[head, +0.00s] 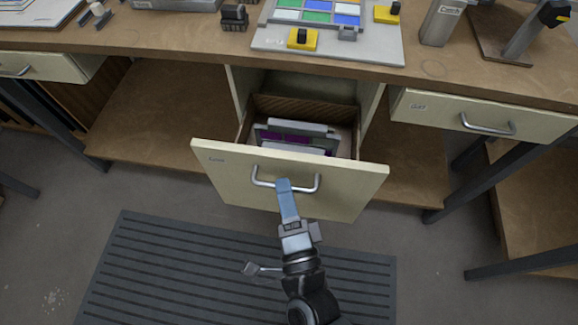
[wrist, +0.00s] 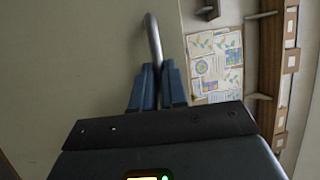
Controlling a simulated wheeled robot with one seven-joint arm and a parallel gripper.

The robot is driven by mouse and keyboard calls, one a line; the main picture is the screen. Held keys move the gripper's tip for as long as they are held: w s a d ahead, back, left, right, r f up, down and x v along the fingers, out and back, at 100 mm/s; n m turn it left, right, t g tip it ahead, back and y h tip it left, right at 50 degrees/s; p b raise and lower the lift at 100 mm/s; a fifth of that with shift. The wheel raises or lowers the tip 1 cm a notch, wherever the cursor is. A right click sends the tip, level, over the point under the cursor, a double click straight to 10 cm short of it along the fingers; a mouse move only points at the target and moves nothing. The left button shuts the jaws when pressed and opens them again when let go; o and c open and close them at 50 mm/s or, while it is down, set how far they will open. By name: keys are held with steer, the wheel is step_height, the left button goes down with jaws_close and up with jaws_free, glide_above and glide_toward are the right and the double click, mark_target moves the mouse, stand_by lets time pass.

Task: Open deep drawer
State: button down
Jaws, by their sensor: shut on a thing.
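The deep drawer (head: 230,177) is a cream-fronted drawer under the middle of the workbench, and it stands pulled out. Framed panels with purple and pale faces (head: 290,137) stand inside it. Its silver bar handle (head: 262,183) is on the front, and it also shows in the wrist view (wrist: 153,40). My gripper (head: 283,185) is shut on the handle near its middle, with blue fingers on both sides of the bar in the wrist view (wrist: 156,85). The drawer front (wrist: 90,60) fills the left of the wrist view.
A shut cream drawer with a handle (head: 488,124) is at right, and another (head: 40,66) at left. The bench top (head: 180,32) holds a colored glass panel board (head: 318,15), yellow-based pieces and tools. A ribbed dark mat (head: 170,275) lies on the floor below.

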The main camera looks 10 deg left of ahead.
steer(key=shift+s, duration=1.65)
steer(key=c, duration=1.2)
jaws_free()
steer(key=shift+o, duration=0.2)
steer(key=b+v, duration=0.1)
steer(key=v, duration=0.6)
steer(key=shift+s+b, duration=0.35)
steer(key=shift+s, duration=0.05)
steer(key=shift+f, duration=0.1)
